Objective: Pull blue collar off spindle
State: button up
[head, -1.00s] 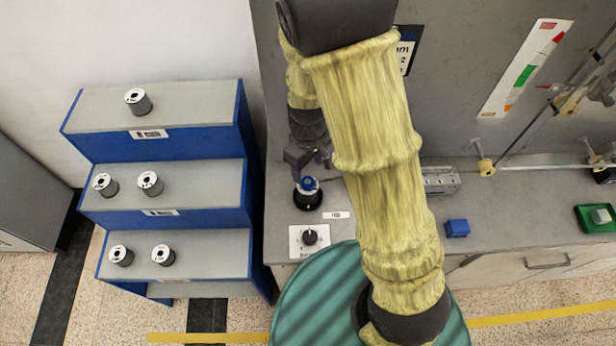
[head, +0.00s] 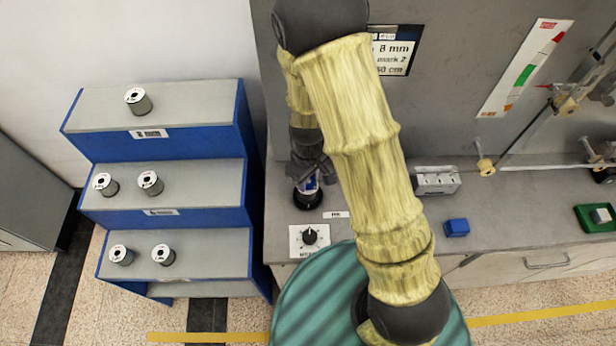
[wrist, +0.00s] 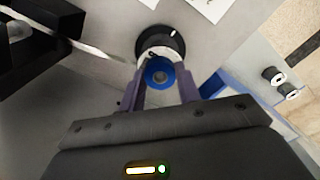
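The blue collar (wrist: 159,72) sits on a spindle with a black round base (wrist: 163,42) and a pale band below the collar. In the head view, a little of the collar and the black base (head: 307,199) show beneath my gripper (head: 311,178). In the wrist view, my gripper's (wrist: 161,78) two purple fingers stand on either side of the collar, close to it. The fingers look open, with a narrow gap at the right finger. Contact at the left finger is unclear.
A knob on a white plate (head: 309,238) lies in front of the spindle. A blue block (head: 457,228) and a grey slotted block (head: 436,181) are to the right on the bench. Blue-sided steps (head: 190,185) with several spools stand left. The wall rises behind.

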jog(key=o, duration=0.3)
jog(key=c, duration=0.5)
jog(key=shift+r, duration=0.15)
jog(key=shift+r+p, duration=1.45)
jog(key=shift+r, duration=0.1)
jog(key=shift+r+p, duration=1.45)
jog(key=shift+r, duration=0.2)
jog(key=shift+f, duration=0.1)
